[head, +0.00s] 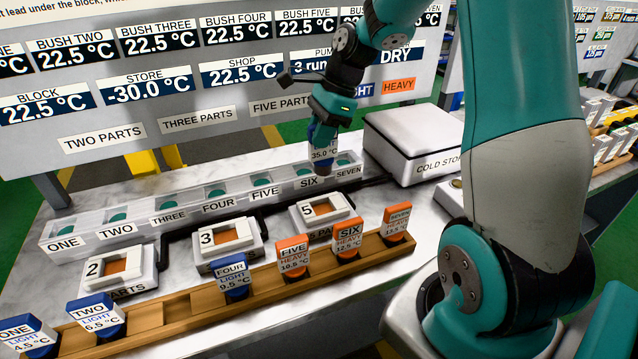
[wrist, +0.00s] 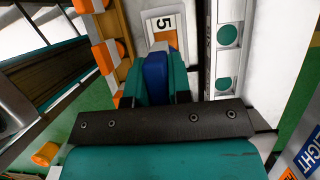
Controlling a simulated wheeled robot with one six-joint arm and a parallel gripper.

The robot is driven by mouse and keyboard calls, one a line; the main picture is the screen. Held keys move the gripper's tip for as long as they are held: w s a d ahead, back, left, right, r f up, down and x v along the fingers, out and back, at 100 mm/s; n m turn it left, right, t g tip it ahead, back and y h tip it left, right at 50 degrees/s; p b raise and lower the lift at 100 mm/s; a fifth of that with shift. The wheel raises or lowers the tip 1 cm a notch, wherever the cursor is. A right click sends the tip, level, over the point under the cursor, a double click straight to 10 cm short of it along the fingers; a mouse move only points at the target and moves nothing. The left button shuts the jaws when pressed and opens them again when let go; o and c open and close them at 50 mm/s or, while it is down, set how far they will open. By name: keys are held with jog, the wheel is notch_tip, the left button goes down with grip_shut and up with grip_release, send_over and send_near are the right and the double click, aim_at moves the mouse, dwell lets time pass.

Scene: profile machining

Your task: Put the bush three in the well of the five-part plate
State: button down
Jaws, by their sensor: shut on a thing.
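My gripper (head: 324,122) points down over the labelled row of slots, near SIX and SEVEN. It is shut on a blue-topped bush (head: 323,143) whose label reads 35.0 °C; the gripper hides its name. In the wrist view the blue bush (wrist: 155,78) sits between my fingers (wrist: 156,85). The five-part plate (head: 345,229) is a white block marked 5, with a brown well (head: 323,208), in front of and below the bush. The plate also shows in the wrist view (wrist: 150,15), just beyond the bush, which partly covers its well.
A wooden rack (head: 190,305) along the front holds blue bushes ONE, TWO, FOUR and orange FIVE, SIX, SEVEN. Plates 2 (head: 90,287) and 3 (head: 205,257) stand left of plate 5. The slotted white tray (head: 150,228) lies behind. The cold store box (head: 420,140) stands at right.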

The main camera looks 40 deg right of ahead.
notch_tip(320, 180, down, 12)
jog(key=shift+r+p, duration=0.1)
jog(key=shift+p, duration=0.35)
jog(key=shift+f, duration=0.2)
jog(key=c, duration=1.1)
grip_release()
jog(key=shift+o, duration=0.2)
